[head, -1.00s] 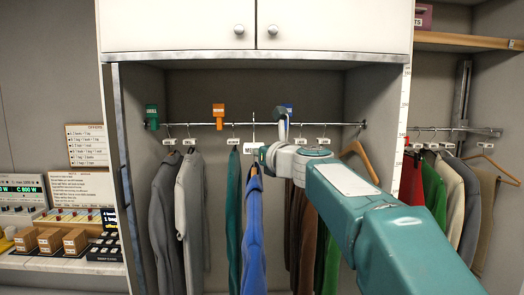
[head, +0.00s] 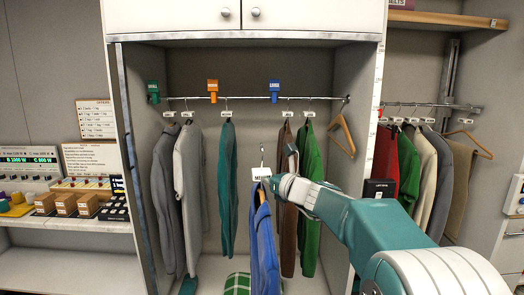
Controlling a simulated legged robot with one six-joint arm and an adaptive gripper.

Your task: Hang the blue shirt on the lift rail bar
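The blue shirt (head: 264,248) hangs on a wooden hanger with a white size tag (head: 262,174), in front of the closet. The hanger's hook (head: 262,153) points up, free and well below the closet rail (head: 240,98). My gripper (head: 272,184) is at the hanger's top beside the tag and appears shut on the hanger; its fingertips are small and partly hidden. Another rail (head: 425,105) stands at the right beside a vertical post (head: 452,65). No label shows which bar is the lift rail.
The closet rail carries grey garments (head: 187,200), a teal one (head: 228,185), brown and green ones and an empty hanger (head: 342,135). Green, orange (head: 213,90) and blue (head: 274,90) markers sit along it. A gap lies under the blue marker. The right rail holds several garments.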

